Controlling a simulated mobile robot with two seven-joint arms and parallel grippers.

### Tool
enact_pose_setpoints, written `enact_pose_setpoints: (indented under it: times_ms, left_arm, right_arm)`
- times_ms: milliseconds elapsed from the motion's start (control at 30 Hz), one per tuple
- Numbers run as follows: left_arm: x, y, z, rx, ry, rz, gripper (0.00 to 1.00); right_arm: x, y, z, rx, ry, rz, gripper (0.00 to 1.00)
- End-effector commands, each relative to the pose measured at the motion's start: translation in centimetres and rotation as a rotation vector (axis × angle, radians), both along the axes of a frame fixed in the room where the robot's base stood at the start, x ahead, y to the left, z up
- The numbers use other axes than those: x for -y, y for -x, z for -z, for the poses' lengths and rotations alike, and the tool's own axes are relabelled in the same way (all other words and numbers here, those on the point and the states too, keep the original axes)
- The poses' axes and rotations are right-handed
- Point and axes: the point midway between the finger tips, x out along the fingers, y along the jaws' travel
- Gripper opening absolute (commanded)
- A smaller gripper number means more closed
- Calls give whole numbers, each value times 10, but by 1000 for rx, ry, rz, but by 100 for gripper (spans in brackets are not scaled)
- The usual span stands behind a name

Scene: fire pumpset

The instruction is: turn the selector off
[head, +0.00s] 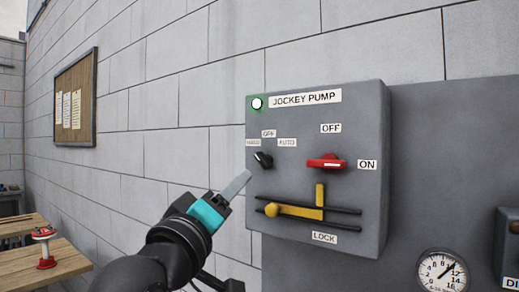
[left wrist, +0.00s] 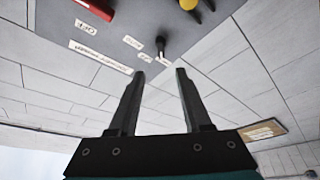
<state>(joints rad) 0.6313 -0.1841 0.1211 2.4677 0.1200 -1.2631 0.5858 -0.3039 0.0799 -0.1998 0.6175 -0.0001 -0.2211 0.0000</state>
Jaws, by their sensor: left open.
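The selector (head: 263,160) is a small black knob on the front of the grey jockey pump box (head: 370,205). Small labels sit above it, with OFF in the middle. The knob looks tilted toward the upper left, to the left-hand label. It also shows in the left wrist view (left wrist: 161,46), just beyond the fingertips and roughly between them. My left gripper (head: 247,175) is open and empty, a little below and left of the knob in the head view; its fingers also show apart in the left wrist view (left wrist: 160,73). My right gripper is out of view.
A red rotary handle (head: 327,163) points at ON, right of the selector. Below is a yellow lock slider (head: 295,211) on dark rails. A gauge (head: 442,271) is at lower right. A wooden table (head: 60,265) stands at left.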

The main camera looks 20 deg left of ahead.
Motion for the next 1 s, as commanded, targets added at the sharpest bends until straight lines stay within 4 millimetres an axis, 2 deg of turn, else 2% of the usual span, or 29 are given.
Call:
enact_pose_setpoints:
  times_ms: [33, 400, 533, 1000]
  left_arm:
    - [0, -2, -3, -6, 1, 0, 49]
    - [0, -7, -4, -6, 6, -4, 49]
    - [1, -29, -9, -1, 7, -2, 49]
    - [5, -98, -28, -1, 5, -4, 49]
  right_arm:
    - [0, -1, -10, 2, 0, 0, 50]
    - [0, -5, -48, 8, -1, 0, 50]
    - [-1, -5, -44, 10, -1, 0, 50]
    - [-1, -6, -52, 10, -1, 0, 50]
